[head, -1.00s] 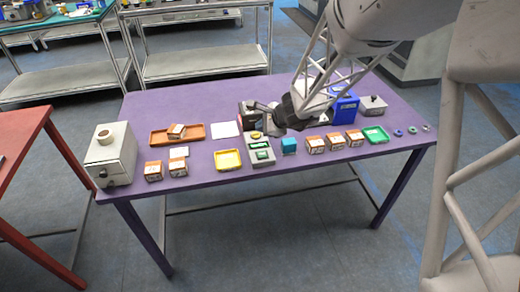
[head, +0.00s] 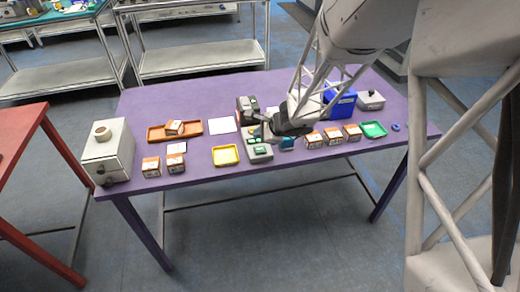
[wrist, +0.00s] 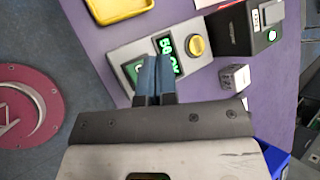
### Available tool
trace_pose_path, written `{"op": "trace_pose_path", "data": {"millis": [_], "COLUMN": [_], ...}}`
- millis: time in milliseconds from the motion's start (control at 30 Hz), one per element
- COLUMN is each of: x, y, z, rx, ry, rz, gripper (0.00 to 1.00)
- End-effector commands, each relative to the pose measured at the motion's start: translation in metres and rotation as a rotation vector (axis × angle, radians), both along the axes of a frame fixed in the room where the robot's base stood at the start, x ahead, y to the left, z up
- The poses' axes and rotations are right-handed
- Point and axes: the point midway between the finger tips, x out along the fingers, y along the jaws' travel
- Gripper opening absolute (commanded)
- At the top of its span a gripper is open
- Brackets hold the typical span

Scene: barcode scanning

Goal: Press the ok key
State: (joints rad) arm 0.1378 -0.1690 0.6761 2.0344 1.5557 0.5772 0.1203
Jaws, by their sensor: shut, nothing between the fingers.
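A grey device (head: 260,152) with green lit parts sits near the front edge of the purple table. In the wrist view the grey device (wrist: 124,55) carries a green lit display (wrist: 171,50), a green lit key (wrist: 135,70) and a round yellow button (wrist: 196,47). I cannot read clearly which key is marked ok. My gripper (head: 264,139) is over the device, pointing down. In the wrist view its blue fingertips (wrist: 155,62) are together and empty, between the green key and the display, partly covering both. Contact with the device cannot be told.
A yellow tray (head: 226,155) lies left of the device, and a black box (head: 246,107) stands behind it. A teal cube (head: 288,143) and several orange-and-white boxes (head: 333,136) stand to the right. A green tray (head: 373,129) lies beyond them.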

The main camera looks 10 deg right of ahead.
Motion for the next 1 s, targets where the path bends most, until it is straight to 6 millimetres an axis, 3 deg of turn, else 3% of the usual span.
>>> {"op": "trace_pose_path", "data": {"millis": [400, 1000], "x": [0.000, 0.000], "y": [0.000, 0.000], "z": [-0.034, -0.037], "rx": [0.000, 0.000], "ry": [0.001, 0.001], "rz": [0.000, 0.001], "gripper": [0.00, 0.00]}}
